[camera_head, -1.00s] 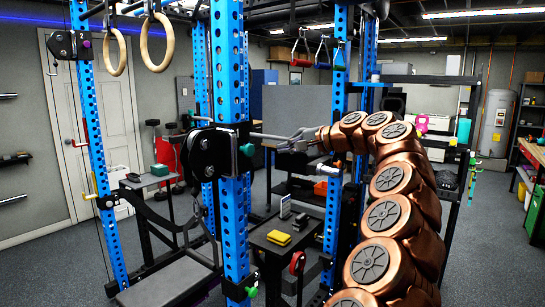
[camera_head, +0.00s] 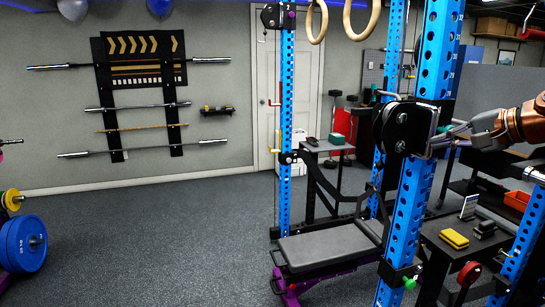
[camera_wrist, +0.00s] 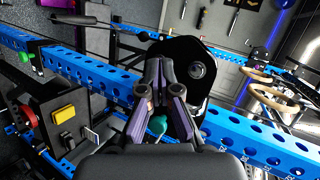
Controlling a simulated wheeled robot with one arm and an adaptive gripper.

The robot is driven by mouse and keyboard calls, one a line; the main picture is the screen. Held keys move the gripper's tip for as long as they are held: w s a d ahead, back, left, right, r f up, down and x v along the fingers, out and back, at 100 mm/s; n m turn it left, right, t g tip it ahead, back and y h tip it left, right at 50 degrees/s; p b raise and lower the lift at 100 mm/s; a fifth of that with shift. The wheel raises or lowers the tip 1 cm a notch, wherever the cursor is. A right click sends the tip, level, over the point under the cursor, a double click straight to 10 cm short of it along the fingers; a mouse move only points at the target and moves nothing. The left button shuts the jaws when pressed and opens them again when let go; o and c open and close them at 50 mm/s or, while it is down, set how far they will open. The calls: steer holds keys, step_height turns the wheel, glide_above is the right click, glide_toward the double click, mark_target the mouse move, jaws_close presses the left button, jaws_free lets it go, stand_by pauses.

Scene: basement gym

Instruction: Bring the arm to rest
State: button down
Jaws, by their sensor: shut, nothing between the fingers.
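My gripper (camera_head: 452,138) is at the right of the head view, with my copper-coloured arm entering from the right edge. It is shut and empty. It appears close to a blue rack upright (camera_head: 418,190) and the black round pulley housing (camera_head: 398,128) on it; whether it touches them I cannot tell. In the wrist view the fingers (camera_wrist: 163,66) point at the black housing (camera_wrist: 205,72), with the blue upright (camera_wrist: 100,82) running across behind them. Most of my arm is outside the head view.
A padded bench (camera_head: 325,244) stands inside the rack. A dark side table (camera_head: 470,255) holds a yellow block (camera_head: 454,239). Barbells (camera_head: 140,107) hang on the left wall, and blue weight plates (camera_head: 25,243) stand at the left edge. The floor (camera_head: 170,235) between is clear.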

steer(key=s+a+f+n+g, duration=0.2)
steer(key=s+a+f, duration=0.15)
steer(key=a, duration=0.45)
steer(key=s+a+f+n+g, duration=0.25)
steer(key=a+f, duration=0.25)
steer(key=a, duration=0.3)
steer(key=s+a+f+n+g, duration=0.2)
steer(key=s+a+f+n, duration=0.15)
steer(key=a, duration=0.45)
steer(key=s+f+n+g+h, duration=0.1)
steer(key=s+f+g+h, duration=0.2)
steer(key=s+f, duration=0.7)
steer(key=s+d+f+n+g+h, duration=0.1)
steer(key=s+f+g+h, duration=0.2)
steer(key=s+f, duration=0.8)
steer(key=s, duration=0.5)
steer(key=shift+s+d+f+n, duration=0.15)
steer(key=shift+s+f+n, duration=0.15)
steer(key=shift+n, duration=0.1)
